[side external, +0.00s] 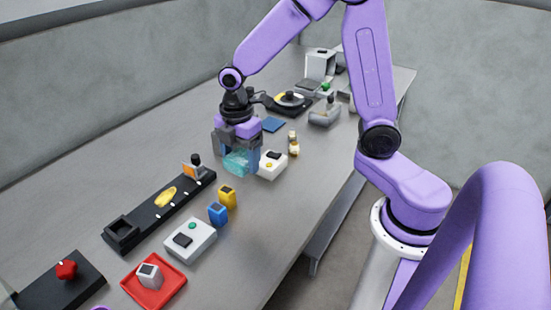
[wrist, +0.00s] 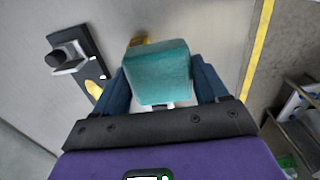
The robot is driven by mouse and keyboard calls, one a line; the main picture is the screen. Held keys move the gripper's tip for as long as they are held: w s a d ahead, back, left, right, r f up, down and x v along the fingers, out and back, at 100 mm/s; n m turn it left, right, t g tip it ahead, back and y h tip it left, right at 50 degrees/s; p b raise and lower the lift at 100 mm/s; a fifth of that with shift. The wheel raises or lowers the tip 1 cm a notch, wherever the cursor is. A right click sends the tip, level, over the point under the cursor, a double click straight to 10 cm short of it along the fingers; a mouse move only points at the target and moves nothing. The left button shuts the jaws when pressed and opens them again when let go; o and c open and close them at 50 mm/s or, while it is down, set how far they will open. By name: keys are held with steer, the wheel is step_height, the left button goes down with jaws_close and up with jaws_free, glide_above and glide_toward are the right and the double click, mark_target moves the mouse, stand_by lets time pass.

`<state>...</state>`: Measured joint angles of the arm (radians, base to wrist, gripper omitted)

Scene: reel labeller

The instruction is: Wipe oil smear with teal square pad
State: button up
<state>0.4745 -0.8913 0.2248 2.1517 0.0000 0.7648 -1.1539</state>
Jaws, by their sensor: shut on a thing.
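My gripper (side external: 238,152) is shut on the teal square pad (side external: 237,164). The pad looks partly see-through in the side view and hangs above the table. In the wrist view the teal pad (wrist: 158,72) fills the space between the two blue fingers. A yellow oil smear (side external: 165,196) lies on the long black strip (side external: 145,216), to the left of and nearer the camera than my gripper. In the wrist view part of the smear (wrist: 92,89) shows left of my gripper; the rest is hidden.
Yellow (side external: 227,197) and blue (side external: 217,214) blocks stand beside the strip. A white box with buttons (side external: 190,241) and a red tray (side external: 153,282) are nearer the camera. Another white box (side external: 271,166) stands right of my gripper. A grey-and-orange post (side external: 194,168) stands at the strip's far end.

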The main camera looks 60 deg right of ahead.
glide_above(158, 204)
step_height(158, 204, down, 3)
steer(key=shift+f, duration=3.85)
steer(key=shift+d+f, duration=0.6)
steer(key=shift+d, duration=0.05)
steer(key=shift+c, duration=0.8)
steer(key=shift+d, duration=3.35)
steer(key=shift+a, duration=4)
step_height(158, 204, up, 8)
steer(key=shift+r, duration=0.2)
